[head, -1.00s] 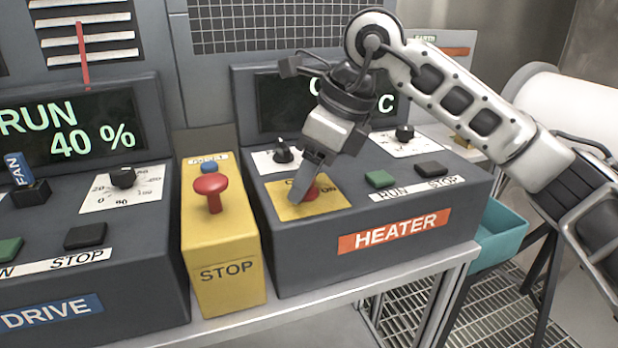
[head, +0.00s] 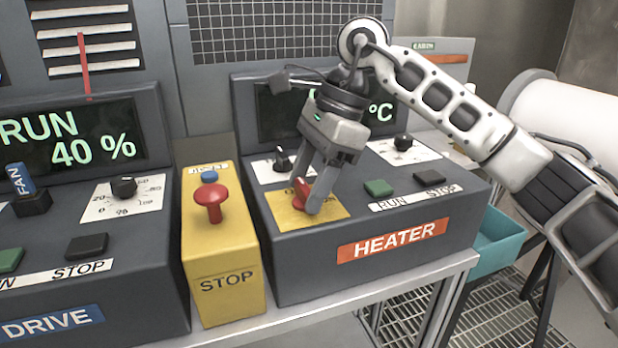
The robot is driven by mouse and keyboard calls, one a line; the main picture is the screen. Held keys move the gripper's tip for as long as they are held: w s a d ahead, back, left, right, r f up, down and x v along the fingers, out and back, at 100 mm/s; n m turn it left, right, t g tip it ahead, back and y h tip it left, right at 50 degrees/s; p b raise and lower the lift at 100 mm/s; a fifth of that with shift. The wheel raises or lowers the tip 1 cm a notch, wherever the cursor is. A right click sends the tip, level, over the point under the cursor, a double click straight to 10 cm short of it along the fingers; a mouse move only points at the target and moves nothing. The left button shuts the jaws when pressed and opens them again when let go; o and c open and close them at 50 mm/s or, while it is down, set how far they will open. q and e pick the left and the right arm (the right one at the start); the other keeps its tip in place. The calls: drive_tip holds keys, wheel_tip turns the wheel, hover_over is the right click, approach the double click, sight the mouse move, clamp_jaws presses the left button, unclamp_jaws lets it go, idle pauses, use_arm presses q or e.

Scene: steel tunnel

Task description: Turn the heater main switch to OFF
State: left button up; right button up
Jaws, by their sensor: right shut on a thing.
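The heater main switch is a red knob (head: 301,196) on a yellow plate (head: 335,210) on the heater box (head: 390,205). The plate's lettering is largely covered by my gripper. My right gripper (head: 309,200) reaches down from above, its two fingers on either side of the red knob and shut on it. The heater box carries an orange HEATER label (head: 393,239) on its front. My left gripper is not in the picture.
Left of the heater box stands a yellow STOP box (head: 225,280) with a red mushroom button (head: 211,202). The green RUN button (head: 378,187) and dark STOP button (head: 429,178) sit right of my fingers. A teal bin (head: 497,243) is at the right.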

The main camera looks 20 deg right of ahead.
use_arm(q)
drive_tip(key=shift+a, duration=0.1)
use_arm(e)
drive_tip(key=shift+r, duration=0.15)
drive_tip(key=o, duration=1)
use_arm(q)
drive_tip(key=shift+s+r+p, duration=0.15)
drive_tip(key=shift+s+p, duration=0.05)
drive_tip(key=shift+p, duration=0.5)
use_arm(e)
drive_tip(key=v, duration=1.5)
drive_tip(key=shift+d+r, duration=0.1)
drive_tip(key=shift+r, duration=0.3)
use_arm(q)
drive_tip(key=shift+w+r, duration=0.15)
